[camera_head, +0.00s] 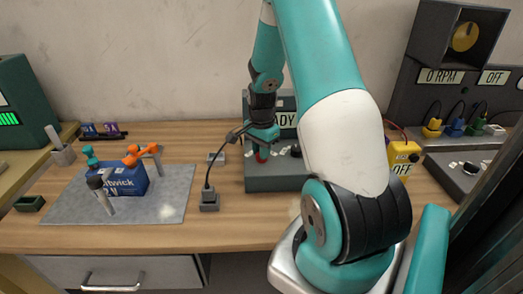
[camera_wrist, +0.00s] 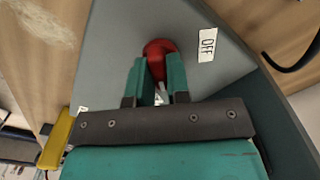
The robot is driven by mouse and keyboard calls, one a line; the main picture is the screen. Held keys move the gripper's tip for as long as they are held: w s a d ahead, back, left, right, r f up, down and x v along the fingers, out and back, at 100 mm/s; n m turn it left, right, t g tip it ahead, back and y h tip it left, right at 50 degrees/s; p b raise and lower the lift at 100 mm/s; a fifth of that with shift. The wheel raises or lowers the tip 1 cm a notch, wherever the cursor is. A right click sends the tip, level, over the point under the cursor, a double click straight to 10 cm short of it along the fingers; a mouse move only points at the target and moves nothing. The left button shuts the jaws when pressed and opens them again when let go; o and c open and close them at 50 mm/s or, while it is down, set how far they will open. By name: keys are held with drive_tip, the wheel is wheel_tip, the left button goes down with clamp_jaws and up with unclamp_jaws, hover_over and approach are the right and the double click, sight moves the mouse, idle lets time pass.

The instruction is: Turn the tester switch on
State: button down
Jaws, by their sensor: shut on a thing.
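The tester (camera_head: 270,182) is a grey-green box on the bench, with a raised display partly hidden by my arm; the letters "ADY" show on it. Its red switch (camera_head: 262,156) stands on the box top at the left and also shows in the wrist view (camera_wrist: 158,46). A white "OFF" label (camera_wrist: 207,44) lies beside the switch in the wrist view. My gripper (camera_wrist: 157,70) reaches down over the tester, with its two teal fingers closed around the red switch. The lower part of the switch is hidden between the fingers.
A black cable runs from a small grey block (camera_head: 209,202) beside the tester. A grey mat (camera_head: 165,205) with a blue battery (camera_head: 125,183) lies left. A yellow meter (camera_head: 402,158) reading "OFF" stands right, near a dark console (camera_head: 450,85). Bare bench lies in front.

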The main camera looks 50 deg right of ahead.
idle(0.4)
drive_tip(key=c, duration=1.1)
unclamp_jaws()
drive_tip(key=shift+r, duration=0.15)
wheel_tip(320, 180, up, 17)
drive_tip(key=shift+r+b, duration=0.1)
drive_tip(key=shift+b, duration=0.7)
